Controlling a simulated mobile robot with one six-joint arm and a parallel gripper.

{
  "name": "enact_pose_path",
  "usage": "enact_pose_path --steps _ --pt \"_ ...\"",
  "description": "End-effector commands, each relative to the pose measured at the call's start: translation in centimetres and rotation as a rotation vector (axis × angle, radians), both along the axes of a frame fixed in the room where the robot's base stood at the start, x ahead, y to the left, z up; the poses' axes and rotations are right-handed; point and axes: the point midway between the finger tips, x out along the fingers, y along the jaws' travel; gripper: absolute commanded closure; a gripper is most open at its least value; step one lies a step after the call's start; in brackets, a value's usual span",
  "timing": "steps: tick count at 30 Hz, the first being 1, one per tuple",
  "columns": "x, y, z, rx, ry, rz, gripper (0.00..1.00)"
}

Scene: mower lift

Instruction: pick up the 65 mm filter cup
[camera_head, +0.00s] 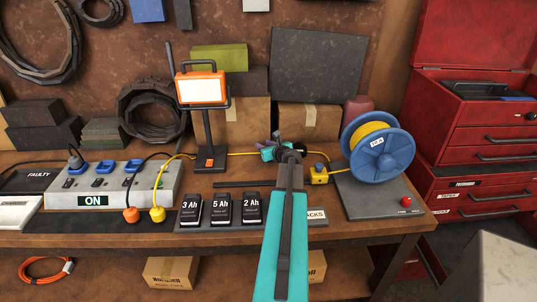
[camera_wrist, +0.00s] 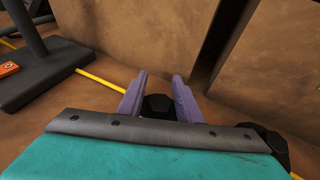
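A second black round piece (camera_wrist: 268,142) lies to the right, partly covered by my gripper. No size marking shows on either, so I cannot tell which is the 65 mm filter cup.
A work lamp (camera_head: 208,130) stands left of my gripper. A blue cable reel (camera_head: 382,150) stands to the right. Batteries (camera_head: 220,209) sit in front on the left. A yellow cord (camera_wrist: 100,80) runs behind the fingers. Cardboard boxes (camera_wrist: 140,30) stand close behind.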

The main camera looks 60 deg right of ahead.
Motion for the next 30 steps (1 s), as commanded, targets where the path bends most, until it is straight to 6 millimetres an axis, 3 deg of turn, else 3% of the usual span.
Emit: enact_pose_path --steps 1,5,19,30 --pt "0.0 0.0 -0.1 0.000 0.001 0.000 0.81" --pt "0.0 0.0 -0.1 0.001 0.002 0.001 1.00" --pt "0.0 0.1 0.3 0.000 0.003 0.002 1.00" --pt "0.0 0.1 3.6 -0.003 0.001 0.001 1.00"
